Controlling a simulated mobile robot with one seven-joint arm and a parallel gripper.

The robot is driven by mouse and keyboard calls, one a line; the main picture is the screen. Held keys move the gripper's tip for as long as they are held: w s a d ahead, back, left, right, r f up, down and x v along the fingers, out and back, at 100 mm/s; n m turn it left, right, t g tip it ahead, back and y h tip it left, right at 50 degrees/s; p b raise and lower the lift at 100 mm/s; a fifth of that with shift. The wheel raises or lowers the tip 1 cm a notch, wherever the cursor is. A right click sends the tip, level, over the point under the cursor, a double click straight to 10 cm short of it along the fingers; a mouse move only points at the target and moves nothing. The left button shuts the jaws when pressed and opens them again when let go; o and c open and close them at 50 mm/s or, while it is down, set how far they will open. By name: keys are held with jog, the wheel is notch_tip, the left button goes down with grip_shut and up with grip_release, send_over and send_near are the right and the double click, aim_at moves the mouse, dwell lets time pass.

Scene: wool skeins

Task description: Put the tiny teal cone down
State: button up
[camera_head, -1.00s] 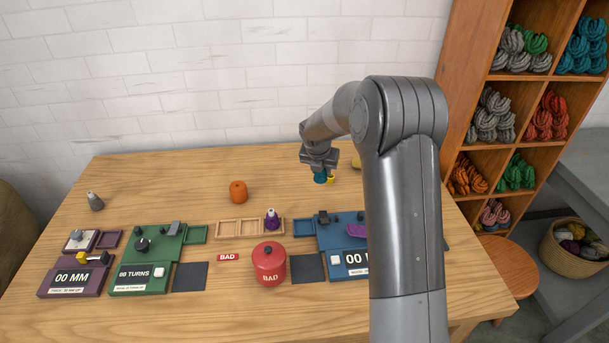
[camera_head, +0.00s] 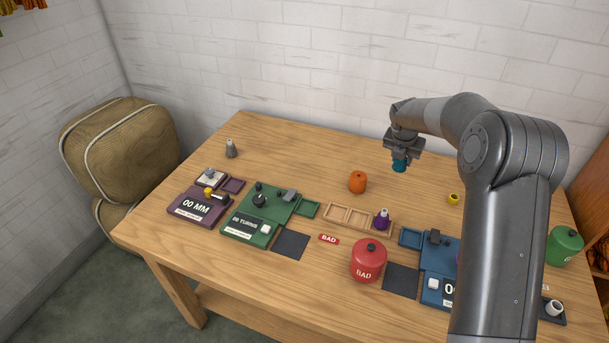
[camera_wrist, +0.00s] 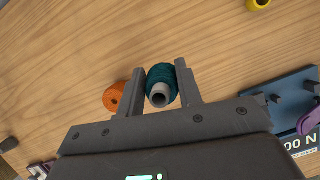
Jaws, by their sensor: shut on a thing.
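The tiny teal cone (camera_head: 399,166) is held under my gripper (camera_head: 401,158), above the back part of the wooden table. In the wrist view the teal cone (camera_wrist: 162,84) sits between the two fingers of my gripper (camera_wrist: 160,88), with its grey core end toward the camera. The gripper is shut on it. The cone looks clear of the table, but its exact height is hard to tell.
An orange cone (camera_head: 357,182) stands left of the gripper, a small yellow one (camera_head: 453,198) to the right. A wooden tray (camera_head: 337,211) holds a purple cone (camera_head: 382,219). A red BAD pot (camera_head: 368,261), green device (camera_head: 262,212) and blue device (camera_head: 437,259) stand nearer. The back left table is mostly clear.

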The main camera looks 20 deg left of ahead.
jog(key=a+f, duration=0.2)
jog(key=a, duration=0.8)
jog(key=s+a+f+n, duration=0.1)
jog(key=a+f, duration=0.1)
jog(key=a, duration=0.9)
jog(key=a+f+n, duration=0.1)
jog(key=a+f, duration=0.1)
jog(key=a, duration=0.8)
jog(key=shift+s+a+f+y, duration=0.15)
jog(key=shift+f+y, duration=0.25)
jog(key=shift+a+f, duration=0.25)
jog(key=shift+a, duration=0.15)
jog(key=shift+f, duration=1.95)
jog(key=shift+f, duration=0.1)
jog(key=o, duration=1)
jog(key=shift+c, duration=0.2)
jog(key=v, duration=1.2)
